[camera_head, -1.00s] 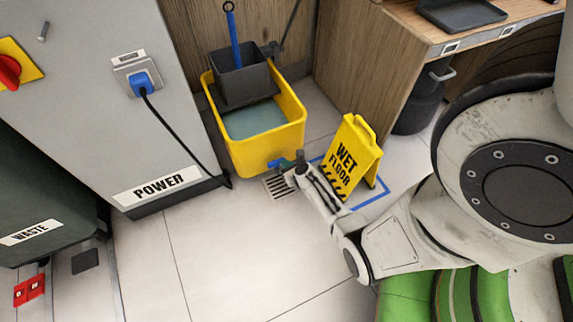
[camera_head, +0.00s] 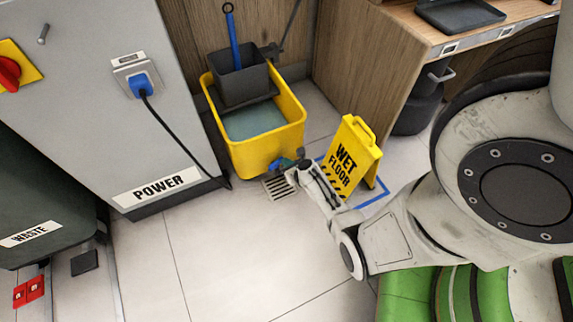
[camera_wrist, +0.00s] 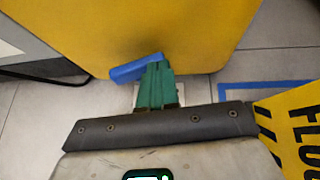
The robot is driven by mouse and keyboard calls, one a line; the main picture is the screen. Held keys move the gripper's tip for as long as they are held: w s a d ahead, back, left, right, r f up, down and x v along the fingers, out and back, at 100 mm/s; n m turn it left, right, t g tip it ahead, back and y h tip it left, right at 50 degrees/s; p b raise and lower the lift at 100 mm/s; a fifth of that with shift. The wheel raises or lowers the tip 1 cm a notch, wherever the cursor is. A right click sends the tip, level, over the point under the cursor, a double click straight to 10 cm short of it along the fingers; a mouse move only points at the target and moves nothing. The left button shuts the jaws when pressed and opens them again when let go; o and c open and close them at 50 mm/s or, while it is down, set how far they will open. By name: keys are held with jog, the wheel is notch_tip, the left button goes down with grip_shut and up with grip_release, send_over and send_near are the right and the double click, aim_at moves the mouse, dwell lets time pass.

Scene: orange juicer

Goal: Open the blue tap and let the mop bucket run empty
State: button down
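The yellow mop bucket (camera_head: 262,156) stands on the floor against the wooden wall, with grey-green water (camera_head: 254,120) in it. Its blue tap (camera_head: 276,166) is low on the front side, above a floor drain (camera_head: 278,187). In the wrist view the blue tap handle (camera_wrist: 132,69) lies slantwise, nearly level, in front of the yellow wall. My gripper (camera_head: 298,161) is at the tap's right. Its green fingers (camera_wrist: 158,70) are close together, with their tips at the handle's right end. They look shut, with no clear grip on the handle. The tap's spout is hidden.
A yellow wet floor sign (camera_head: 352,160) stands close to the right of my gripper, in a blue floor outline (camera_head: 374,199). A black cable (camera_head: 185,140) hangs from the grey power cabinet (camera_head: 95,70) at left. The front floor is clear.

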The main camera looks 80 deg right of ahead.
jog(key=shift+w+d, duration=0.1)
jog(key=shift+d, duration=0.85)
jog(key=shift+w+d, duration=0.15)
jog(key=shift+d, duration=0.1)
jog(key=shift+a, duration=0.1)
